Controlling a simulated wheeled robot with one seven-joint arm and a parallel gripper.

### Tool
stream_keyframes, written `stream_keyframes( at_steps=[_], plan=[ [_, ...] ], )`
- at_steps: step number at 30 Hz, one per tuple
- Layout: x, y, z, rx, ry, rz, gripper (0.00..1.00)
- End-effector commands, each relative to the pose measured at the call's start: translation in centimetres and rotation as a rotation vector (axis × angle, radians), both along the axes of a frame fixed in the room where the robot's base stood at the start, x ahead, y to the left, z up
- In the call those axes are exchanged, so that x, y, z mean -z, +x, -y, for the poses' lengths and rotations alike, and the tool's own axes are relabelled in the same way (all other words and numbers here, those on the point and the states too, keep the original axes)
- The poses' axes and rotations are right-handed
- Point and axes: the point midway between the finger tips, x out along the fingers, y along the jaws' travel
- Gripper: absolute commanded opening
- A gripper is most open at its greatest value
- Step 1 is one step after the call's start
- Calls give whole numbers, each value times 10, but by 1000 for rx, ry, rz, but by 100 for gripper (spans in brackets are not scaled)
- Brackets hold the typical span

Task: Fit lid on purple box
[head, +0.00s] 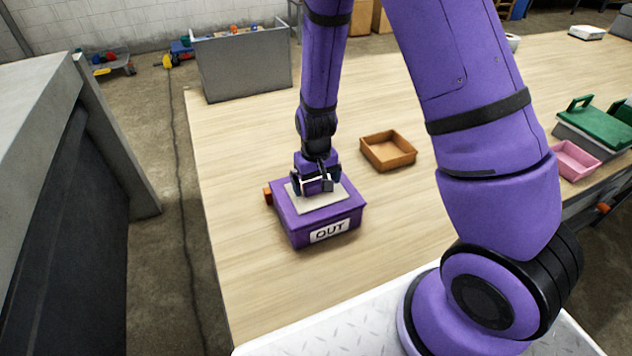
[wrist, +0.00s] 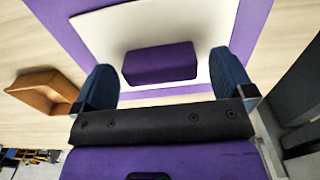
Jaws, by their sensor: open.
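The purple box (head: 291,234) stands on the wooden table, with a white "OUT" label on its front. Its purple lid (head: 345,200) lies on top and looks level and lined up with the box. The lid has a pale panel and a purple block handle, which shows in the wrist view (wrist: 160,63). My gripper (head: 318,186) points down just over the lid. In the wrist view its two dark fingers (wrist: 165,76) are open on either side of the handle, with a gap on both sides. The box's inside is hidden.
A small orange-brown tray (head: 388,158) stands behind and right of the box. A small orange thing (head: 267,195) shows at the box's left side. A pink tray (head: 573,160) and a green-lidded box (head: 600,128) are at the right.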

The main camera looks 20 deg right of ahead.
Motion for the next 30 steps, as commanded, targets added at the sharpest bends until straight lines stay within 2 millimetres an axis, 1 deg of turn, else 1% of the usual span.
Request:
stream_keyframes(
  at_steps=[5,15,21,25,30],
  plan=[
    [-23,1,-1,-1,1,4,100],
    [-83,1,-1,-2,1,6,100],
    [-112,0,0,-1,1,3,100],
    [-123,0,0,0,1,2,100],
    [-128,0,0,0,0,1,100]
  ],
)
